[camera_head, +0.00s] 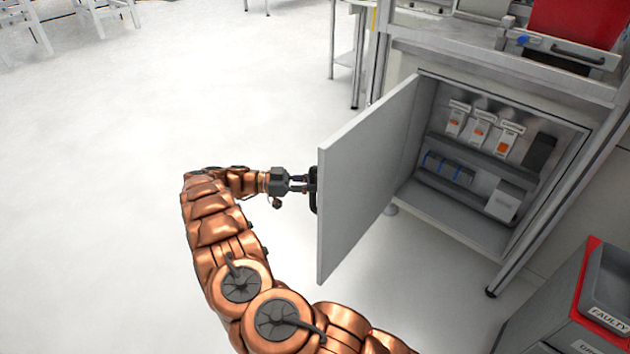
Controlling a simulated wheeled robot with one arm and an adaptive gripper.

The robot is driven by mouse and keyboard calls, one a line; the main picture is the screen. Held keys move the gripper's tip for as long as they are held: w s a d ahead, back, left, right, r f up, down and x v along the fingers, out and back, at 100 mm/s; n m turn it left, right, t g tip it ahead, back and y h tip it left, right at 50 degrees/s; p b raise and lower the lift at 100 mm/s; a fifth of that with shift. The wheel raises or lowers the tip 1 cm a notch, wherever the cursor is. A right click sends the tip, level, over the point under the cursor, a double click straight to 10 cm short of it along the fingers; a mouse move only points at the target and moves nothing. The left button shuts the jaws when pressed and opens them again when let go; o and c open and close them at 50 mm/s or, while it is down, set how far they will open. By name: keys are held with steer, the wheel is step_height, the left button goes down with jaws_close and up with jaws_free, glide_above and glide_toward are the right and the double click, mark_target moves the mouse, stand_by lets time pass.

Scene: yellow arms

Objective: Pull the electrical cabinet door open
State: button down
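The electrical cabinet (462,218) stands under a workbench at the right, and its inside shows with several small devices on rails. Its light grey door (362,180) stands wide open, swung out toward the left on the cabinet's left side. A dark handle (314,190) sits on the door's outer face, near its free edge. My gripper (304,184) is at the handle, on the left side of the door. Its fingers reach the handle, but they are small and partly merged with it, so I cannot tell whether they are closed around it.
A workbench (500,67) with a red box (580,30) on it is above the cabinet. A grey bin marked FAULTY (608,285) stands at the lower right. White chairs (105,12) are at the far upper left. The floor left of the door is clear.

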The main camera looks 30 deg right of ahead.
steer(key=shift+d+r, duration=0.1)
steer(key=shift+d, duration=0.1)
steer(key=c, duration=1.2)
jaws_free()
steer(key=shift+w, duration=0.1)
steer(key=shift+o, duration=1)
steer(key=shift+a, duration=0.2)
